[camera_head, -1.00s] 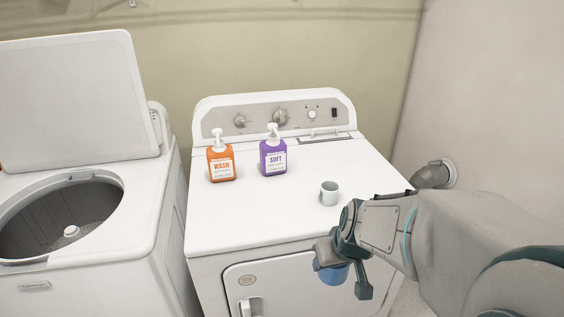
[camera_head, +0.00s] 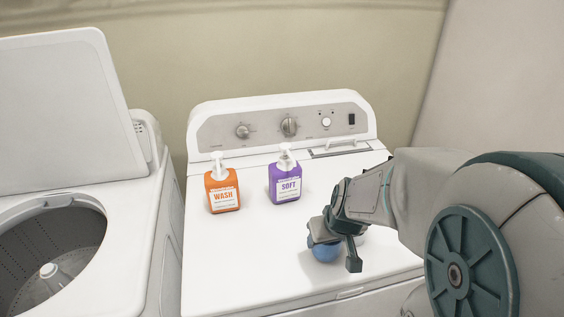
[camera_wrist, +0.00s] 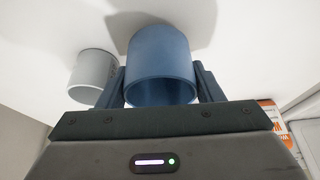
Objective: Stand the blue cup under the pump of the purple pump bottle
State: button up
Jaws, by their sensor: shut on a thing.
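The blue cup (camera_head: 324,251) is held in my gripper (camera_head: 336,238) over the front right part of the white dryer top. In the wrist view the blue cup (camera_wrist: 161,66) sits between both fingers, which are shut on it. I cannot tell whether its base touches the dryer. The purple pump bottle (camera_head: 285,180), labelled SOFT, stands upright on the dryer, behind and left of my gripper. Its white pump (camera_head: 286,156) is on top, and a clear gap separates it from the cup.
An orange WASH pump bottle (camera_head: 222,190) stands left of the purple one. A pale grey cup (camera_wrist: 92,76) stands beside the blue cup in the wrist view; my arm mostly hides it in the head view. The dryer top (camera_head: 245,245) is clear in front of the bottles. An open washer (camera_head: 130,230) stands left.

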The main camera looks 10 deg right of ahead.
jog(key=w+p, duration=0.2)
jog(key=w, duration=1)
jog(key=shift+w, duration=0.25)
jog(key=w+p, duration=0.1)
jog(key=w, duration=0.1)
jog(key=shift+w, duration=0.3)
jog(key=shift+w+f, duration=0.3)
jog(key=shift+f, duration=0.5)
jog(key=shift+f, duration=0.2)
jog(key=o, duration=1.1)
jog(key=shift+c, duration=0.2)
jog(key=shift+r, duration=0.1)
